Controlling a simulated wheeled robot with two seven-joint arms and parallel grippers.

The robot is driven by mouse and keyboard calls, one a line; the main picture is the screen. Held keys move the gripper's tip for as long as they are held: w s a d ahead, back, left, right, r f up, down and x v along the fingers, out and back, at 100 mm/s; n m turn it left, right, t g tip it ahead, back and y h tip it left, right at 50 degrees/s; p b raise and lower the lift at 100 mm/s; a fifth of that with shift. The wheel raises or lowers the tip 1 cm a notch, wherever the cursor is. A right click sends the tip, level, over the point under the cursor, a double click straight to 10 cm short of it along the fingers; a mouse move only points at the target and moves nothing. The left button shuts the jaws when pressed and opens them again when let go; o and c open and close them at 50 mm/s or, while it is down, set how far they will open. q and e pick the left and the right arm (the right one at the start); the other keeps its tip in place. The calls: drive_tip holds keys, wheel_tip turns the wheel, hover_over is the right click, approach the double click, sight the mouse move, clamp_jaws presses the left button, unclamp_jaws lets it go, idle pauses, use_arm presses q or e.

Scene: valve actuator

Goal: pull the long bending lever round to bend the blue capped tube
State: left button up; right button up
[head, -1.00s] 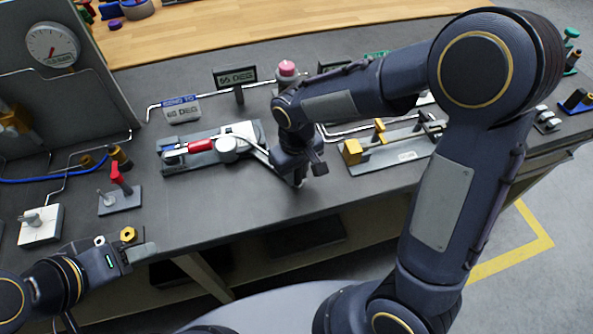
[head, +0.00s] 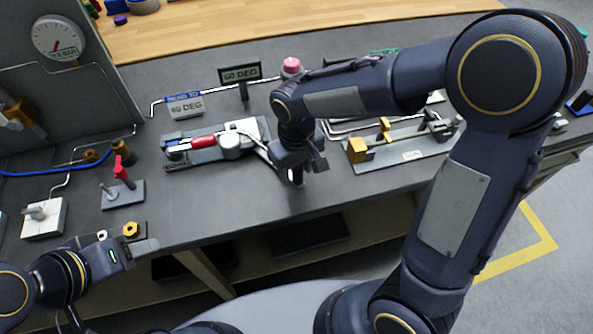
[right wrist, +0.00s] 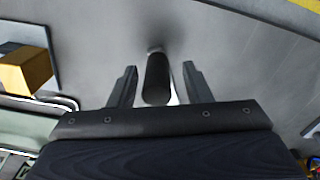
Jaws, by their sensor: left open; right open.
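The tube bender (head: 232,146) lies on the bench, with a red grip (head: 203,143) on its left part. Its long bending lever (head: 262,152) runs right and toward the front edge, its end partly hidden behind my right gripper (head: 300,170). In the right wrist view, the lever's dark handle (right wrist: 157,80) stands between the two parted fingers of my right gripper (right wrist: 157,85), with a gap visible on each side. A blue bit (head: 172,137) shows at the bender's left end; I cannot make out the capped tube clearly. My left gripper (head: 120,246) is open and empty at the front left.
The display (head: 240,74) behind the bender appears to read 60 DEG; the sign (head: 185,105) says 60 DEG. A fixture with yellow blocks (head: 400,146) stands right of my right gripper. A red-handled valve (head: 122,180) and a brass nut (head: 131,230) are left. Bench before the bender is clear.

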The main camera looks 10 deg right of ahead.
wheel_tip(320, 180, up, 6)
drive_tip(key=shift+r, duration=0.25)
idle(0.5)
drive_tip(key=shift+s+d+r, duration=0.15)
drive_tip(key=shift+s+d, duration=0.05)
drive_tip(key=shift+d, duration=0.1)
drive_tip(key=s+d+r+m+t+y, duration=0.1)
drive_tip(key=s+d+m+t+y, duration=0.1)
drive_tip(key=s+d, duration=0.2)
drive_tip(key=s+d+r+m+t+y, duration=0.1)
drive_tip(key=s+d+m+t, duration=0.2)
drive_tip(key=s, duration=0.8)
drive_tip(key=d, duration=0.2)
drive_tip(key=shift+s+d+r+m+t+y, duration=0.2)
drive_tip(key=shift+d+r+m+t+y, duration=0.1)
drive_tip(key=shift+y, duration=0.1)
idle(0.8)
